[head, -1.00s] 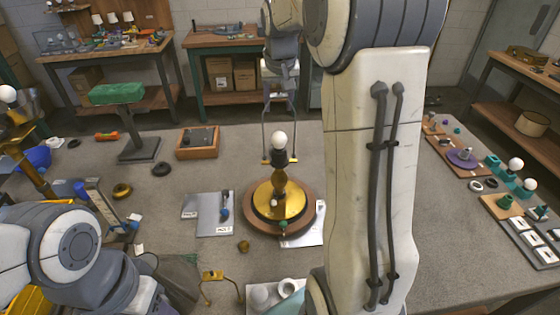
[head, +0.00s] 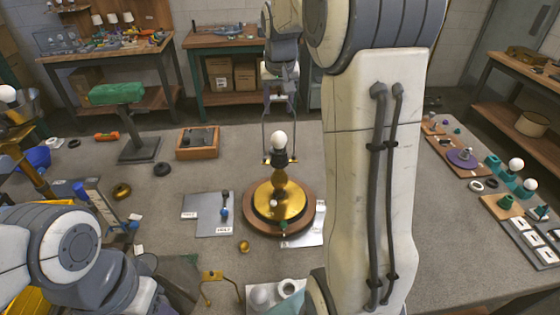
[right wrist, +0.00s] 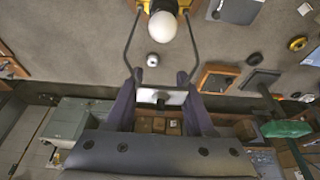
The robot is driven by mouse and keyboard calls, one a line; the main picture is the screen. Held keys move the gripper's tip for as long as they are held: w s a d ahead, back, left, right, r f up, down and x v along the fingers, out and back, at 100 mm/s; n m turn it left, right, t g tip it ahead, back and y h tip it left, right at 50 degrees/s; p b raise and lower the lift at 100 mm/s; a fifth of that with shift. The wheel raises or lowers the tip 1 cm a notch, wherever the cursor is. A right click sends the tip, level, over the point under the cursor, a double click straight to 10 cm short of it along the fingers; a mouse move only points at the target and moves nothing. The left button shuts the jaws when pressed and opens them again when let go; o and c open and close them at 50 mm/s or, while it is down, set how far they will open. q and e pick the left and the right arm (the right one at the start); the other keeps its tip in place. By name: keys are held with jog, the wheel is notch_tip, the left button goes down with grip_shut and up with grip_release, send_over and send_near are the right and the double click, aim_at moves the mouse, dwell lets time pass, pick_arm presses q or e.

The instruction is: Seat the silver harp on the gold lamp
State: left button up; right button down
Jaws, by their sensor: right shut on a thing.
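The gold lamp (head: 262,205) stands upright on a round wooden base, with a white bulb (head: 279,139) at its top. The silver harp (head: 264,132) is upright around the bulb, one leg on each side. Its lower ends are near the socket; I cannot tell whether they touch it. My right gripper (head: 279,97) is above the bulb, shut on the top of the harp. In the right wrist view the fingers (right wrist: 160,98) grip the harp, whose legs run past both sides of the bulb (right wrist: 162,28). My left arm shows at lower left, but its gripper is not clearly seen.
A gold harp-shaped part (head: 212,276) is near the front edge. Grey plates (head: 195,212) lie left of the lamp, and a wooden tray (head: 197,153) is behind. A green-topped stand (head: 117,94) rises at the back left. My right arm hides the table right of the lamp.

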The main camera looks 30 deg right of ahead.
jog(key=shift+f, duration=0.15)
dwell(0.4)
jog(key=shift+c, duration=0.9)
grip_release()
